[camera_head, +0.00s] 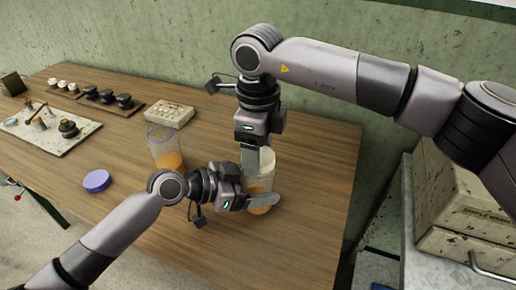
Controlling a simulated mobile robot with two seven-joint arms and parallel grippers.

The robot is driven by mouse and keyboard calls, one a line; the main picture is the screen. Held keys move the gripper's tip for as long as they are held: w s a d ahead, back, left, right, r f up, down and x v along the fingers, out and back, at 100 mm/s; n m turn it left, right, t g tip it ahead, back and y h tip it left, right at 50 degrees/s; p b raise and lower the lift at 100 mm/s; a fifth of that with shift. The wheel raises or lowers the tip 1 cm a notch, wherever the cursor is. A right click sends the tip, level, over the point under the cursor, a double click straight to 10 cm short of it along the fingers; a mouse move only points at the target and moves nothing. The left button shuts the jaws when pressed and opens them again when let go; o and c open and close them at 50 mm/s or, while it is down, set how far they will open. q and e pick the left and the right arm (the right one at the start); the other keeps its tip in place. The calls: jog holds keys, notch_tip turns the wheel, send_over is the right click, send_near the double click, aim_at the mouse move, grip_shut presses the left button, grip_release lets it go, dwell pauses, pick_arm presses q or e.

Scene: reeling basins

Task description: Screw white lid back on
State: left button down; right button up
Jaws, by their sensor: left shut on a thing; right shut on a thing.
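A clear jar (262,184) with orange contents at its bottom stands upright on the wooden table. The white lid (262,162) is at the top of this jar; whether it is seated cannot be told. My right gripper (253,163) comes down from above and is shut on the white lid, partly covering it. My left gripper (262,201) reaches in from the left, low down, and is shut on the jar near its base. The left fingers hide part of the jar's lower wall.
A second clear jar (163,140) with orange contents stands open to the left, near a purple lid (97,181). The front right of the table is clear.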

jog(key=shift+m, duration=0.7)
jog(key=o, duration=1.2)
jog(key=shift+r, duration=0.1)
notch_tip(320, 180, up, 4)
jog(key=shift+r, duration=0.15)
jog(key=shift+c, duration=0.4)
